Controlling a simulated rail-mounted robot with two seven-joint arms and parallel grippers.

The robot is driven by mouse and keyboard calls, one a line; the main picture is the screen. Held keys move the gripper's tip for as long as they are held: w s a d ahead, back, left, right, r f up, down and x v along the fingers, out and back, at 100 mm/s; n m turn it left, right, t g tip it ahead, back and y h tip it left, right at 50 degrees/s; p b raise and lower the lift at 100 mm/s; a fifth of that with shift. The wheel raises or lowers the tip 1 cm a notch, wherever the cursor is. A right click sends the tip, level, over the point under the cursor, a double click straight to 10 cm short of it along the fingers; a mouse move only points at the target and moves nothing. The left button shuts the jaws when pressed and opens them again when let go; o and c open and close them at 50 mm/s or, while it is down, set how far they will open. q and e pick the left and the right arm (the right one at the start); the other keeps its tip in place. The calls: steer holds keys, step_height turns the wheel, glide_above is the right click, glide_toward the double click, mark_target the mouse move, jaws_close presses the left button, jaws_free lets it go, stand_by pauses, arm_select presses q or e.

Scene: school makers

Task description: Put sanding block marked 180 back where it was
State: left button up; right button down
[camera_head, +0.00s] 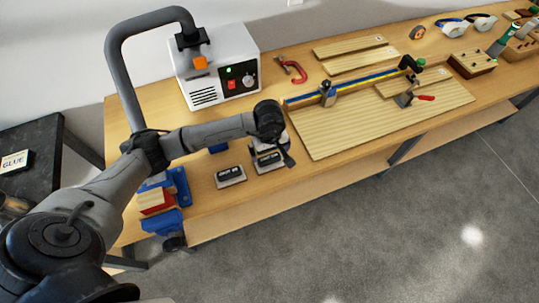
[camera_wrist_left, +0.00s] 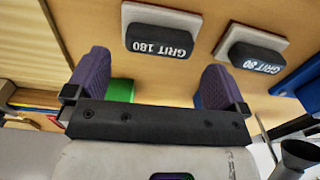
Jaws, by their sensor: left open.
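The sanding block marked 180 (camera_wrist_left: 162,38) is dark on top with a pale base and lies flat on the bench. In the head view I take it to be the block (camera_head: 268,161) close under my left gripper (camera_head: 273,147), which partly covers that area. In the left wrist view my left gripper (camera_wrist_left: 153,88) has its purple fingers spread wide, with no block held between them. The 180 block is apart from the fingertips there. A second block marked 80 (camera_wrist_left: 255,58) lies beside it, also in the head view (camera_head: 230,176). My right gripper is not in view.
A blue vise (camera_head: 178,190) stands left of the blocks. A wooden board (camera_head: 340,135) with a clamp bar lies to the right. A white machine (camera_head: 220,70) stands behind. A green item (camera_wrist_left: 121,90) shows partly behind the gripper. Bare bench lies in front of the blocks.

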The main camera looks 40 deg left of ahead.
mark_target(270, 158)
arm_select(q)
step_height(270, 158, up, 7)
stand_by(0.3)
stand_by(0.5)
